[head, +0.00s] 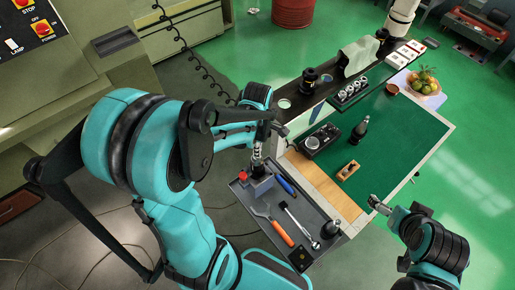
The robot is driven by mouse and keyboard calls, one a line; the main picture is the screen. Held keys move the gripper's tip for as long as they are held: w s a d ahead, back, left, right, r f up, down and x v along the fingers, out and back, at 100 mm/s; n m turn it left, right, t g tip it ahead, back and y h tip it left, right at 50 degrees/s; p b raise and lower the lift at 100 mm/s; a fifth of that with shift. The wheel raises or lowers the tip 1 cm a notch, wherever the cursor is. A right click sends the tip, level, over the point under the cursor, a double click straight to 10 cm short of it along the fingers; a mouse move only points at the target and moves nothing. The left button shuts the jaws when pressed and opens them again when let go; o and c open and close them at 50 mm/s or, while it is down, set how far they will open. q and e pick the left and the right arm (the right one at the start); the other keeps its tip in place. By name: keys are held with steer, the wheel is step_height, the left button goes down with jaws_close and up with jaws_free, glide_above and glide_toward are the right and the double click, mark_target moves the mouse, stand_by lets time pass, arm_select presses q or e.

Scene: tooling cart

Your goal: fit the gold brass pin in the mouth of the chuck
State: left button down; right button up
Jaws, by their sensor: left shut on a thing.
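My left gripper (262,137) comes in from the left over the grey tool tray (243,200). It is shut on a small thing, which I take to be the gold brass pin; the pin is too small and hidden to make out. Right below the fingers, a silvery upright piece that looks like the chuck (257,158) stands above a grey block (259,185) on the tray. I cannot tell whether the pin touches its mouth. My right gripper (377,204) is at the lower right, beyond the bench's front edge and away from the tray; its fingers are too small to read.
A red knob (243,175) is beside the block. Blue-handled (285,185) and orange-handled (280,232) tools lie on the tray. The green mat (395,125) carries a dark tool holder (360,129), a wooden block (349,170) and a black case (320,140). The mat's right side is mostly clear.

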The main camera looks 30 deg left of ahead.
arm_select(q)
steer(key=shift+f+b, duration=0.3)
steer(key=shift+f, duration=0.05)
stand_by(0.6)
steer(key=c, duration=1.5)
jaws_free()
step_height(320, 180, up, 12)
